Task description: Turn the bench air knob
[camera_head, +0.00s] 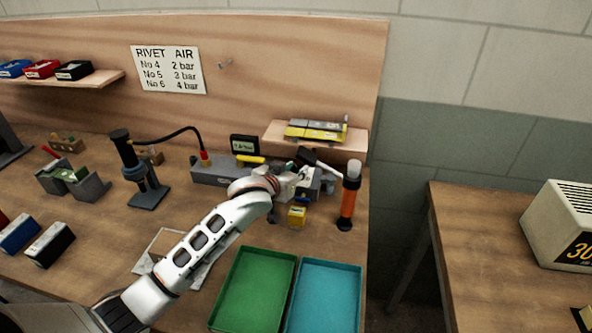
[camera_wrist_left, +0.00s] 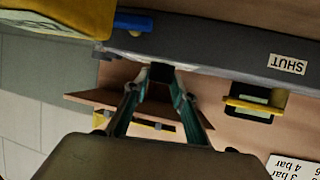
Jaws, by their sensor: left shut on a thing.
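The bench air unit is a long grey bar (camera_head: 212,173) at the back of the bench, and it also shows in the left wrist view (camera_wrist_left: 225,57) with a "SHUT" label (camera_wrist_left: 288,63). My left gripper (camera_head: 305,165) is at the right part of this bar. In the left wrist view my left gripper (camera_wrist_left: 160,80) has its two fingertips closed on a small black knob (camera_wrist_left: 162,73) at the bar's edge. The fingers hide part of the knob, so its turn angle cannot be told. My right gripper is out of view.
A small dark gauge display (camera_head: 244,145) stands behind the bar, and a yellow lever (camera_head: 250,159) is by it. An orange cylinder (camera_head: 347,205) stands close right. A yellow block (camera_head: 297,216), green tray (camera_head: 253,290) and teal tray (camera_head: 325,300) lie in front. A shelf (camera_head: 330,142) is behind.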

